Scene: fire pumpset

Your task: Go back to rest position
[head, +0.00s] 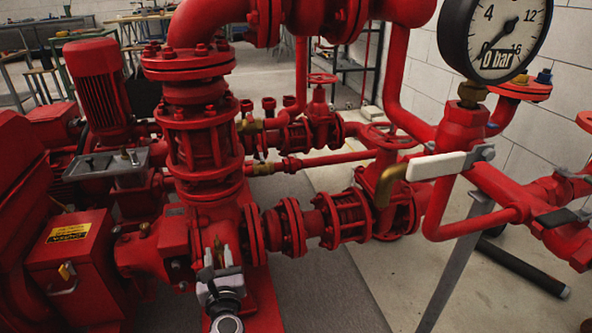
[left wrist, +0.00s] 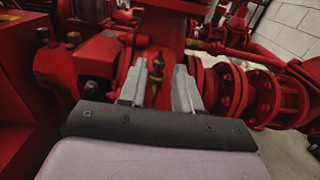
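My left gripper (head: 218,256) is low in the head view, in front of the red pump column. Its two grey fingers stand apart. In the left wrist view the fingers (left wrist: 158,88) point ahead toward the red pipework, with clear space between them. A small brass fitting (left wrist: 155,80) shows between the fingers in that view; it looks to be beyond them, and I see no contact. My right gripper is in neither view.
The red pump column (head: 205,150) and flanged pipes stand close around my left gripper. A pressure gauge (head: 495,38) and a valve with a white lever (head: 437,165) are at the right. A red box with a yellow label (head: 69,232) is at the left. Grey floor (head: 325,290) is open at lower middle.

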